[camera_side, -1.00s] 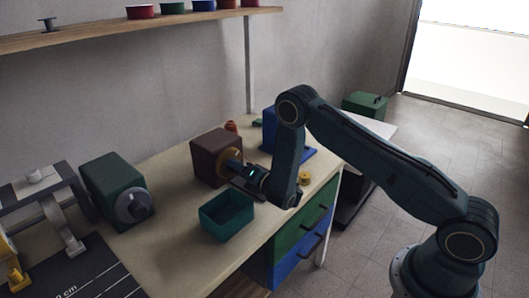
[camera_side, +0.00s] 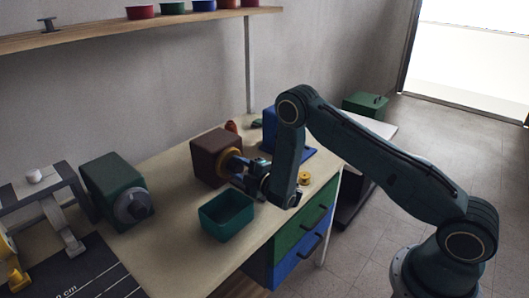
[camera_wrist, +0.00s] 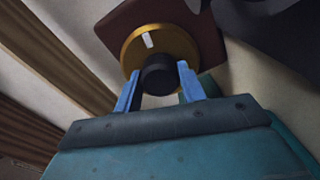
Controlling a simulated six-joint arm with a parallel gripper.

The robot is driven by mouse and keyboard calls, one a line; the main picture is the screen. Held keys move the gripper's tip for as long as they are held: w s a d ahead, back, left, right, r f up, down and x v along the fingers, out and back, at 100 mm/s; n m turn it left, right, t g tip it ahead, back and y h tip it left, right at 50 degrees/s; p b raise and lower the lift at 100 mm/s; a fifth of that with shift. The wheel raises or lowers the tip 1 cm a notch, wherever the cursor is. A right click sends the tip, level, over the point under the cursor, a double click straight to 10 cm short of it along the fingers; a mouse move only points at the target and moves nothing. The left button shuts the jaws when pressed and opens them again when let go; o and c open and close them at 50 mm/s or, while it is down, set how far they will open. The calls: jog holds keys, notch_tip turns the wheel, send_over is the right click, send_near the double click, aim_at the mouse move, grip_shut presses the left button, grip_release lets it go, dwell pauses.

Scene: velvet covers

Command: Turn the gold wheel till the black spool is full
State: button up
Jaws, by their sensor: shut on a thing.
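The gold wheel (camera_side: 226,156) is on the front face of a dark brown box (camera_side: 207,155) on the bench. In the wrist view the gold wheel (camera_wrist: 177,44) has a white mark near its top and a black knob (camera_wrist: 159,77) at its hub. My gripper (camera_side: 238,166) is at the wheel. Its blue fingers (camera_wrist: 157,75) lie on either side of the knob and are shut on it. A small dark spool-shaped thing (camera_side: 48,24) stands on the shelf; I cannot tell whether it is the black spool.
A teal open bin (camera_side: 227,216) stands just in front of the brown box. A green box (camera_side: 113,183) with a grey dial is at left, beside a grey frame (camera_side: 38,200). A blue thing (camera_side: 270,125) and a small gold spool (camera_side: 305,179) are near my arm.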

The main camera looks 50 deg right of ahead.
jog(key=m, duration=0.5)
dwell(0.4)
jog(key=o, duration=1)
jog(key=shift+c, duration=0.2)
jog(key=shift+s, duration=0.25)
jog(key=shift+s, duration=6.65)
